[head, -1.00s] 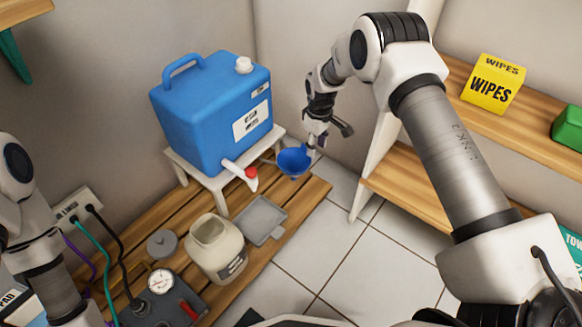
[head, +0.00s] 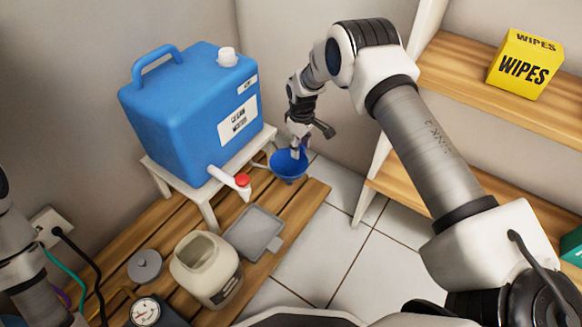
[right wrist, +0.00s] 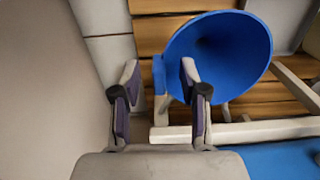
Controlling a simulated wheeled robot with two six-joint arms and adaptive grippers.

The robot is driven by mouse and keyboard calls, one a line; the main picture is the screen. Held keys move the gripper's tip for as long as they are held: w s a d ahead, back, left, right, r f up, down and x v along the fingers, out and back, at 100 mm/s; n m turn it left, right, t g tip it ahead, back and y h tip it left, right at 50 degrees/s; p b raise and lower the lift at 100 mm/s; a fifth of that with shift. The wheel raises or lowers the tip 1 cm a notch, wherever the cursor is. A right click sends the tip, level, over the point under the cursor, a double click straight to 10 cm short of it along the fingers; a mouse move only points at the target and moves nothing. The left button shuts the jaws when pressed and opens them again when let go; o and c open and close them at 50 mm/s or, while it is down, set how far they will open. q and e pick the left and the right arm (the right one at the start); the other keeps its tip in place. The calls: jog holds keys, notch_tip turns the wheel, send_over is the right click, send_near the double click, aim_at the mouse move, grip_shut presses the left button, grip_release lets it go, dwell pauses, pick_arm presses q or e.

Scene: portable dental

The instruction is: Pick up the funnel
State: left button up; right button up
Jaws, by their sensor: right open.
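The blue funnel (head: 289,170) is beside the stand, just right of the jug's tap in the head view, its wide mouth facing up. In the right wrist view the funnel (right wrist: 235,45) fills the upper middle, with a small blue tab (right wrist: 160,75) on its rim. My right gripper (head: 296,150) is at the funnel's far edge. In the right wrist view its open fingers (right wrist: 160,72) stand either side of the tab, and the right finger overlaps the funnel's rim. I cannot tell whether they touch it. My left gripper is out of view.
A blue jug (head: 190,110) with a red-capped tap (head: 243,181) sits on a white stand (head: 208,212). A cream jar (head: 206,268) and grey tray (head: 257,232) lie on the wooden platform (head: 310,205). Shelves with a yellow wipes box (head: 525,65) stand right.

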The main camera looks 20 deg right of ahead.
grip_shut()
jog(key=shift+r, duration=0.1)
